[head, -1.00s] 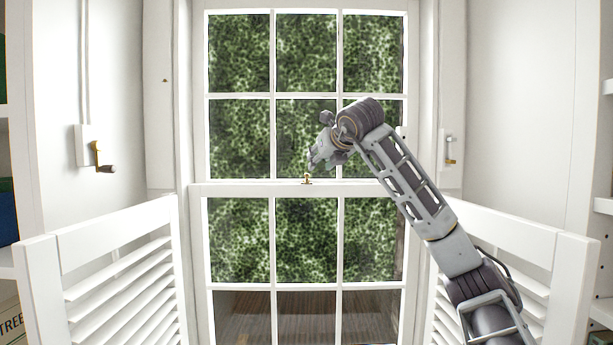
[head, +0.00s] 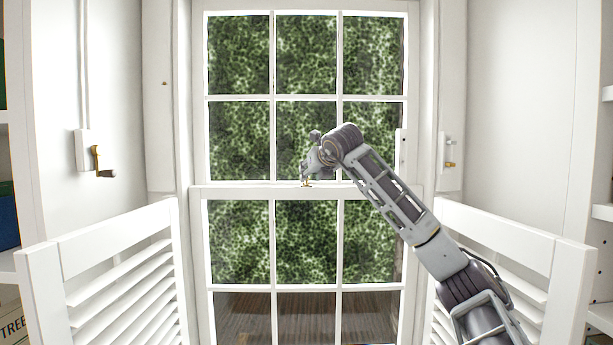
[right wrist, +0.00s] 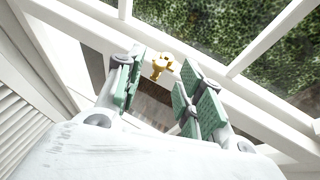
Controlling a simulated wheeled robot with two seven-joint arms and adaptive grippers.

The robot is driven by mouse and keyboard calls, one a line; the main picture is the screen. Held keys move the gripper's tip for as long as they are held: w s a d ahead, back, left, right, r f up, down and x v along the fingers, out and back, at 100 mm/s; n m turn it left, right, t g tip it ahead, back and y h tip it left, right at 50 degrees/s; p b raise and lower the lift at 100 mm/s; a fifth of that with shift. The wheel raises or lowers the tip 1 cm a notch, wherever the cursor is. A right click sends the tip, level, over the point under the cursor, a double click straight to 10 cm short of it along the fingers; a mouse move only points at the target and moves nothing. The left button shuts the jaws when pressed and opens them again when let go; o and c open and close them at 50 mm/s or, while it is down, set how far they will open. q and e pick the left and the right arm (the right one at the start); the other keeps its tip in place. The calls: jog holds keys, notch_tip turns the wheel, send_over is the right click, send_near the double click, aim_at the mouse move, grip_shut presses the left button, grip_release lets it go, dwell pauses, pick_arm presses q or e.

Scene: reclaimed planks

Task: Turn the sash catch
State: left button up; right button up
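The sash catch (head: 306,183) is a small brass fitting on the middle meeting rail of the white sash window (head: 240,190). In the right wrist view the brass catch (right wrist: 161,66) shows between and just beyond the two green-padded fingers. My right gripper (head: 307,172) is right above the catch in the head view and partly covers it. In the right wrist view the right gripper (right wrist: 160,88) is open, with a clear gap between its pads. I cannot tell whether a finger touches the catch. My left gripper is not in view.
White louvred half-shutters stand open at the left (head: 115,270) and right (head: 505,260) of the window. A crank handle (head: 100,162) is on the left wall. A brass cleat-like fitting (head: 450,163) is on the right frame. Shelves edge both sides.

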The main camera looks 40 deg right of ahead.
aim_at(307, 180)
jog(key=shift+p+x, duration=0.7)
jog(key=shift+x, duration=2.1)
